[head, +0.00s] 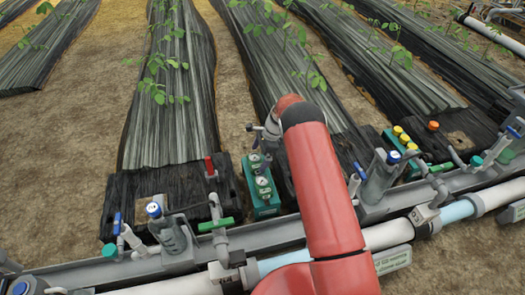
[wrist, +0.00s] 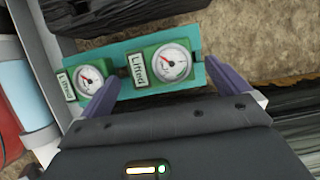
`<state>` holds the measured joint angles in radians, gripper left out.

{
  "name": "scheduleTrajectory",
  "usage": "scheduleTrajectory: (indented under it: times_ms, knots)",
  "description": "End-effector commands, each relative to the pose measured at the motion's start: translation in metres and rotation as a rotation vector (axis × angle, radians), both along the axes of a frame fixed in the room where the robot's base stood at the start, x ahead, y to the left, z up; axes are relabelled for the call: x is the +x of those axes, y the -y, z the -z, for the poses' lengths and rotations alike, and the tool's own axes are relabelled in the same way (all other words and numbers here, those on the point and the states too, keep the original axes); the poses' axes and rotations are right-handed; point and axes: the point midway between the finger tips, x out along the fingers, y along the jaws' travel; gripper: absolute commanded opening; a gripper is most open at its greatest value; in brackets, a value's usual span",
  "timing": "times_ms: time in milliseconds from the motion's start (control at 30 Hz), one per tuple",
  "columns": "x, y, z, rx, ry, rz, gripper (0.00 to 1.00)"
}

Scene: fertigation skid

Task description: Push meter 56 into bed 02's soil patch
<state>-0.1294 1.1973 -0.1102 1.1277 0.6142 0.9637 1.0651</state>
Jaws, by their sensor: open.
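Two round white-faced meters with green bodies stand side by side in a teal holder (head: 266,210). In the wrist view, the right meter (wrist: 172,62) lies between my fingers, and the left meter (wrist: 86,81) is outside them. Both carry a "Lifted" tag; I cannot read a number 56. My gripper (wrist: 160,74) is open, its purple fingers on either side of the right meter; contact cannot be told. In the head view, my red arm hides part of the middle bed. Dark soil ends (head: 180,187) show at the bed fronts, but no bed 02 label is legible.
Another teal holder (head: 402,145) with yellow caps is at right. Bare soil (head: 238,100) lies between the black-covered beds.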

Motion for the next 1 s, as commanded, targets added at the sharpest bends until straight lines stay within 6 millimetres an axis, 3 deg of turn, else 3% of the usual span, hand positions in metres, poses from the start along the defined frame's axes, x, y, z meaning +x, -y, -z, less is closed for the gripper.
scheduleTrajectory:
  times_ms: [100, 300, 667, 1000]
  knots:
    - [-0.003, -0.008, 0.020, 0.000, -0.002, -0.003, 1.00]
    - [-0.003, -0.015, 0.037, 0.000, 0.000, -0.002, 1.00]
    - [-0.004, -0.016, 0.040, 0.000, 0.001, -0.002, 0.99]
    - [-0.004, -0.016, 0.040, -0.001, 0.001, -0.002, 0.55]
